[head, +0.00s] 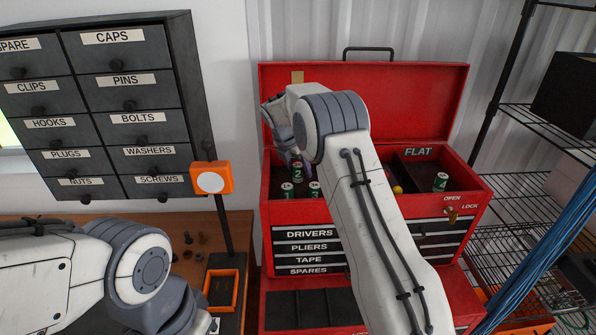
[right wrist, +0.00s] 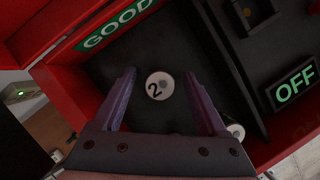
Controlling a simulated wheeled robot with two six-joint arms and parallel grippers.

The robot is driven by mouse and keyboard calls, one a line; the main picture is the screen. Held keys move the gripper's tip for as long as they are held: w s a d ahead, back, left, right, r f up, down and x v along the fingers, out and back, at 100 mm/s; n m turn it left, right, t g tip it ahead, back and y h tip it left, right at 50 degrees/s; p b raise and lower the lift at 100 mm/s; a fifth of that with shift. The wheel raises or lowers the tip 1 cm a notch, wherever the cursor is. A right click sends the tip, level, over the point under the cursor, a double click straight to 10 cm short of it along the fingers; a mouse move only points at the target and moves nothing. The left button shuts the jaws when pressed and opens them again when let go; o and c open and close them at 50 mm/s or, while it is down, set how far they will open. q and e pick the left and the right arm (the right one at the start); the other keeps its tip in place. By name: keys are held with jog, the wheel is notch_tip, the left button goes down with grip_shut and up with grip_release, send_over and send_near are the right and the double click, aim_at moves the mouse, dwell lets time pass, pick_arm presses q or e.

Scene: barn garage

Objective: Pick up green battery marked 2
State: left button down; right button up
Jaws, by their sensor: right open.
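In the right wrist view, a battery with a pale round top marked 2 (right wrist: 159,86) stands upright on the dark floor of a compartment, seen from above. My right gripper (right wrist: 160,74) is open, with one finger on each side of it and gaps showing. In the head view the right gripper (head: 294,158) is over the left compartment of the red toolbox (head: 375,208), partly hidden by its own wrist. A battery (head: 297,171) is just below it, and two green batteries (head: 287,190) (head: 315,190) stand nearer the front.
Another battery top (right wrist: 236,131) is close to the right finger. The compartment wall and the GOOD label (right wrist: 118,24) border the space. The toolbox lid (head: 420,100) is open behind; an orange square tray (head: 222,290) is at left.

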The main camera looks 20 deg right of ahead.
jog(key=shift+c, duration=0.3)
grip_shut()
jog(key=shift+r, duration=0.2)
